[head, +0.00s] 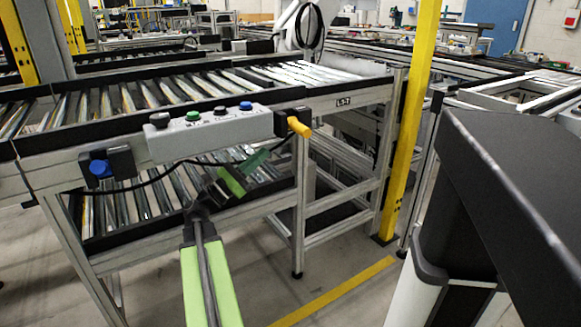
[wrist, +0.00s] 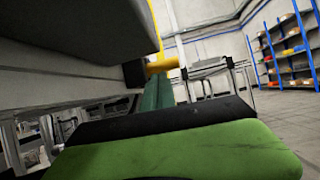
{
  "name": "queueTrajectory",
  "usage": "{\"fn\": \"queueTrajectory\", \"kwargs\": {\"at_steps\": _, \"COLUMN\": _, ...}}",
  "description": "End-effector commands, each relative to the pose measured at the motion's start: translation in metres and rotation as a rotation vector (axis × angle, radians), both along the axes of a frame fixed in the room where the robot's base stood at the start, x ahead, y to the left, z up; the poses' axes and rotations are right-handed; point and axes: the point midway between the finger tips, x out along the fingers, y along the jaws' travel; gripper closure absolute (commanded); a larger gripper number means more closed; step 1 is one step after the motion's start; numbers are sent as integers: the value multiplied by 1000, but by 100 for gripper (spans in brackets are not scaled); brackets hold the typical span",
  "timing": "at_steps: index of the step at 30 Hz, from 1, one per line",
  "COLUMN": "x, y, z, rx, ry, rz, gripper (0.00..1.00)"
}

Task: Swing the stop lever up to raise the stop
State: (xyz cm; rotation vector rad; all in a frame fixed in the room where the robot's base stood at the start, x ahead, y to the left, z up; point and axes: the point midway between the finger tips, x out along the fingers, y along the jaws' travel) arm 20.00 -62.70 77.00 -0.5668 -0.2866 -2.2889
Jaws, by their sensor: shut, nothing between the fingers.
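A short yellow lever (head: 299,126), which looks like the stop lever, sticks out of a black block (head: 292,117) at the right end of the control box. It points right and slightly down in the head view. In the wrist view the yellow lever (wrist: 162,64) shows just beyond the fingers, near the top of the teal one. My gripper (head: 248,167), with green and teal fingers, is shut and empty. It is below the control box, left of and lower than the lever. I cannot tell whether it touches anything. The stop itself is not clearly visible.
The grey control box (head: 210,132) carries several buttons on the conveyor's side rail. A black cable hangs beneath the box. A yellow post (head: 408,120) stands to the right. Floor in front of the conveyor is clear.

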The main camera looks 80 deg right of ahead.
Motion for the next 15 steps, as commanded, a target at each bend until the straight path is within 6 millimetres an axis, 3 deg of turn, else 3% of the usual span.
{"fn": "queueTrajectory", "kwargs": {"at_steps": 1, "x": -2, "y": -1, "z": -35, "rx": -19, "ry": 33, "rz": -8, "gripper": 100}}
{"fn": "queueTrajectory", "kwargs": {"at_steps": 6, "x": -14, "y": -4, "z": -74, "rx": -47, "ry": 85, "rz": -37, "gripper": 100}}
{"fn": "queueTrajectory", "kwargs": {"at_steps": 10, "x": -21, "y": -5, "z": -84, "rx": -46, "ry": 84, "rz": -48, "gripper": 100}}
{"fn": "queueTrajectory", "kwargs": {"at_steps": 15, "x": -23, "y": -6, "z": -80, "rx": -45, "ry": 82, "rz": -50, "gripper": 100}}
